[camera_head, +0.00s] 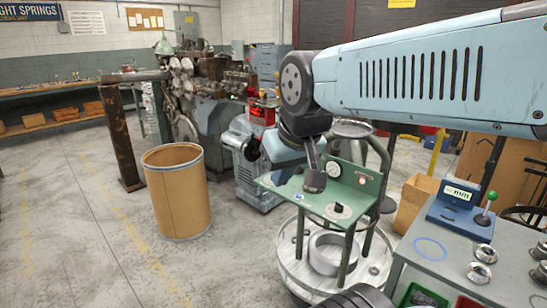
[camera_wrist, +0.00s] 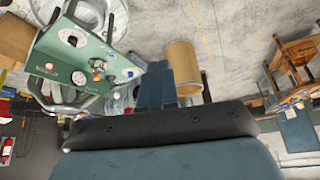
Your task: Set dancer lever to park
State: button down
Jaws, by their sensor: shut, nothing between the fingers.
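A green panel (camera_head: 318,200) on a stand carries a round dial (camera_head: 332,169), a red-ringed button (camera_head: 362,181) and a black knob on a pale disc (camera_head: 338,211). It also shows at the upper left in the wrist view (camera_wrist: 112,58). No part is clearly readable as the dancer lever, and no park mark is legible. My gripper (camera_head: 313,178) hangs in front of the panel's back part in the head view and hides some of it. In the wrist view its dark fingers (camera_wrist: 180,76) are shut and empty, to the right of the panel. Contact cannot be told.
A round base with a grey coil (camera_head: 328,252) stands under the panel. At right, a grey bench (camera_head: 450,262) holds a blue gauge box (camera_head: 458,215) and a green-knobbed lever (camera_head: 486,207). A brown drum (camera_head: 177,192) stands left, with open floor around it.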

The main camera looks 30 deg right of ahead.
jog(key=w+d+f+n+g+h, duration=0.4)
jog(key=w+d+f+n+h, duration=0.2)
jog(key=w+d+n, duration=0.3)
jog(key=w+d+f+n+g+h, duration=0.3)
jog(key=w+d+f+n+h, duration=0.3)
jog(key=w+d+n, duration=0.3)
jog(key=w+a+f+n+t+h, duration=0.2)
jog(key=w+f+n+t, duration=0.3)
jog(key=w+n, duration=0.4)
jog(key=w+a+f+n+t+h, duration=0.2)
jog(key=w+f+n+t, duration=0.4)
jog(key=w+n, duration=0.4)
jog(key=n+t+h, duration=0.1)
jog(key=n, duration=0.5)
jog(key=shift+w+a+f+h, duration=0.2)
jog(key=shift+w+f+h, duration=0.05)
jog(key=shift+f+h, duration=0.05)
jog(key=x, duration=1.4)
jog(key=shift+r, duration=0.1)
